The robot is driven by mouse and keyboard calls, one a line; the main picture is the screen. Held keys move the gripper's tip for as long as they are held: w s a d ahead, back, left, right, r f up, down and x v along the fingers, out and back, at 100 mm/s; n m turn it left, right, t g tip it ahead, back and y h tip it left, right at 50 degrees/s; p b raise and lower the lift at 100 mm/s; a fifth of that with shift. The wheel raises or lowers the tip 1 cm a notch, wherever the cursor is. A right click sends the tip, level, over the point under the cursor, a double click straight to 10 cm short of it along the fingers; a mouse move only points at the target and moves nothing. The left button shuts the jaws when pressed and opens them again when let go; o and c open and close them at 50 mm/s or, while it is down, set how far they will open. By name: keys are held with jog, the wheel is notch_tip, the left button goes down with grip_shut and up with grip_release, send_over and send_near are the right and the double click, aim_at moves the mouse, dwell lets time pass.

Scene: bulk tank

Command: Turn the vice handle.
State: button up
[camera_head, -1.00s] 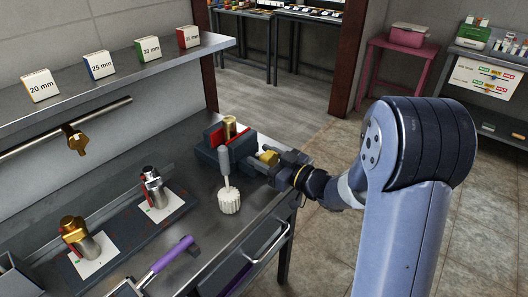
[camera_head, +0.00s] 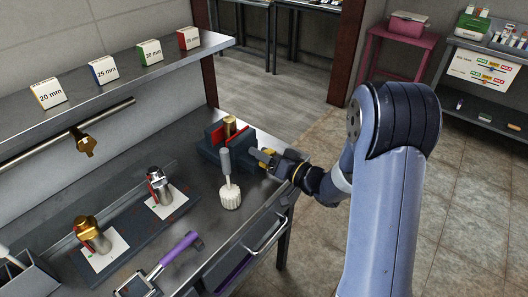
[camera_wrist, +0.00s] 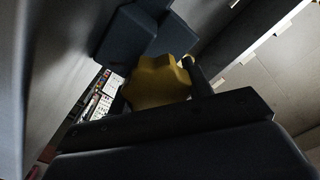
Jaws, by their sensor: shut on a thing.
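The vice (camera_head: 216,145) is dark with red jaw faces and stands at the far right end of the steel bench. A brass cylinder (camera_head: 229,126) sits upright between its jaws. The vice handle (camera_head: 267,157) is a yellow lobed knob on the vice's near right side, partly hidden by my gripper. My gripper (camera_head: 264,157) reaches it from the right. In the wrist view the yellow handle (camera_wrist: 157,82) lies between my fingers, and my gripper (camera_wrist: 160,88) is shut on it. The vice body (camera_wrist: 150,35) is dark behind the handle.
A shelf (camera_head: 120,70) with size boxes runs above the bench.

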jog(key=shift+s+f, duration=0.15)
jog(key=shift+f, duration=0.15)
